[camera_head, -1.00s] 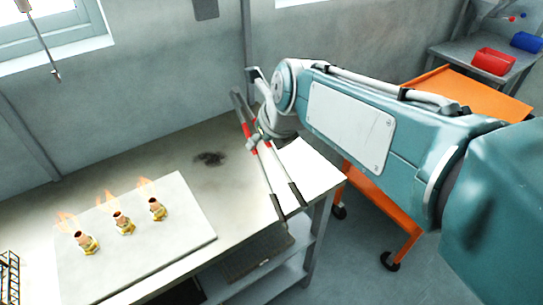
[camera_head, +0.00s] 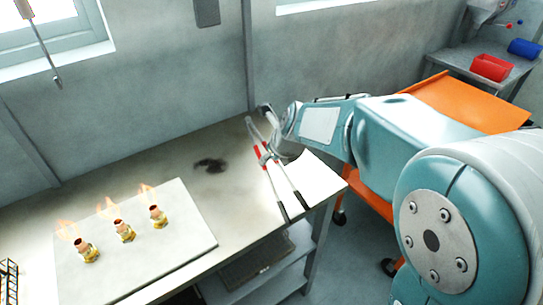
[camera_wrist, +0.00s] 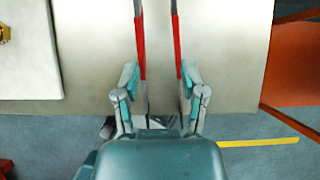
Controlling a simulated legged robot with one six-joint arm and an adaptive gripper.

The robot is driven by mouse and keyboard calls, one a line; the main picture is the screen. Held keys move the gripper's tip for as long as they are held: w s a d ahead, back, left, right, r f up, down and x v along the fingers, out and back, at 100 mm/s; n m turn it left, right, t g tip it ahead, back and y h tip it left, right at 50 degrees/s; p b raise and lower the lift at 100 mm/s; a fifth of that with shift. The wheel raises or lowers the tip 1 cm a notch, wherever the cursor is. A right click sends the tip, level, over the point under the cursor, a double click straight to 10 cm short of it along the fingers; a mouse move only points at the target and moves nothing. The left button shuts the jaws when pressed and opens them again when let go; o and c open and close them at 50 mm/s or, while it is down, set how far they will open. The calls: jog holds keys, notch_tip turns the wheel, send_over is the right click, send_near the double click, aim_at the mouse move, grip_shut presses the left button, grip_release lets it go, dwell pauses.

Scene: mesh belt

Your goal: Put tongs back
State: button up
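The tongs (camera_head: 268,163), with red grips and dark ends, are at the right part of the bench, low over its top or on it; I cannot tell if they touch it. My gripper (camera_head: 271,154) is around them from the right. In the wrist view the two arms of the tongs (camera_wrist: 141,48) run between the fingers of my gripper (camera_wrist: 160,78). The fingers stand apart, one along the outer side of each arm, and look pressed against them. The far ends of the tongs are cut off in the wrist view.
The bench top (camera_head: 232,215) has a dark stain (camera_head: 210,165). Several small details aside, three brass burners with flames (camera_head: 123,230) stand on a pale board (camera_head: 190,240) at left. An orange cart (camera_head: 465,98) and a shelf with red (camera_head: 491,67) and blue (camera_head: 524,48) bins are at right.

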jog(key=shift+a, duration=0.15)
jog(key=o, duration=0.5)
jog(key=shift+o, duration=0.2)
jog(key=shift+d, duration=0.2)
jog(key=shift+r, duration=0.1)
jog(key=v, duration=1.2)
jog(key=s+d+f+n+h, duration=0.1)
jog(key=s+d+n, duration=0.4)
jog(key=s+n, duration=0.5)
jog(key=s+d+f+n+h, duration=0.2)
jog(key=s+d+n, duration=0.4)
jog(key=n, duration=1.2)
jog(key=s, duration=0.4)
jog(key=shift+f+n+h, duration=0.3)
jog(key=shift+f+n, duration=0.1)
